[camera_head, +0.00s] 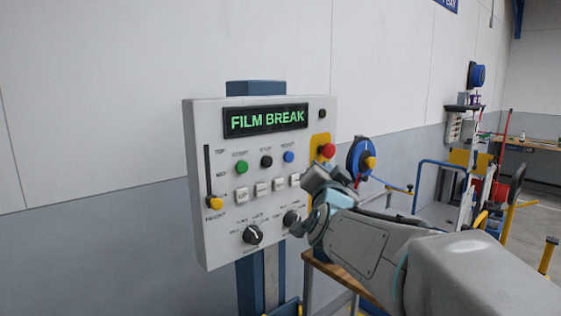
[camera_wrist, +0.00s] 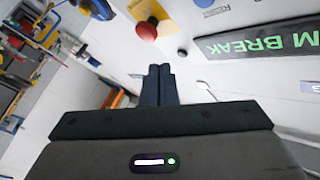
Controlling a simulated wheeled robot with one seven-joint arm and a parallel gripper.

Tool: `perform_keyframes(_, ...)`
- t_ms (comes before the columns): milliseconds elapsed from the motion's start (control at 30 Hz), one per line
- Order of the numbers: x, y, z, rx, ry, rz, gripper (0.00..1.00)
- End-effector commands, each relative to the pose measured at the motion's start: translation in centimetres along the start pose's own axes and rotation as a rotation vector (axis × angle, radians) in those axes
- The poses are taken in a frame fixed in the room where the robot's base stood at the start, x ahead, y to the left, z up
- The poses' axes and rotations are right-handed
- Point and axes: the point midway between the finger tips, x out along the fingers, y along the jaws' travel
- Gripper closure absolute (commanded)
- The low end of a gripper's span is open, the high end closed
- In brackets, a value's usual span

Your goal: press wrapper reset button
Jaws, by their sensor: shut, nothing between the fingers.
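The grey-white wrapper control panel (camera_head: 222,245) stands upright on a blue post, its display (camera_head: 266,119) lit green with "FILM BREAK". Below the display are a green button (camera_head: 242,167), a black button (camera_head: 266,161) and a blue button (camera_head: 289,156); their labels are too small to read surely. A red mushroom button (camera_head: 328,151) sits on a yellow plate at the right. My gripper (camera_wrist: 158,70) is shut and empty, its fingers apart from every button. In the wrist view the red button (camera_wrist: 146,31) is above the fingertips and the blue button (camera_wrist: 204,3) is at the top edge.
The panel also carries a row of white keys (camera_head: 262,188), dark knobs (camera_head: 253,235) and a slider with a yellow handle (camera_head: 215,203). A blue disc with a yellow knob (camera_head: 358,150) is just right of the panel. A bench (camera_head: 530,145) and carts stand further right.

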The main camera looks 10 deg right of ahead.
Motion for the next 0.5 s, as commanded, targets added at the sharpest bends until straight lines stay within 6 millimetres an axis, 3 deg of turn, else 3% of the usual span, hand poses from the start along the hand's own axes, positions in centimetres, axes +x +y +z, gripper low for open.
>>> perform_keyframes(267,0.1,-0.1,0.1,-0.002,-0.003,0.000,1.00)
perform_keyframes(500,1.5,-1.2,0.9,-0.004,-0.008,0.001,1.00)
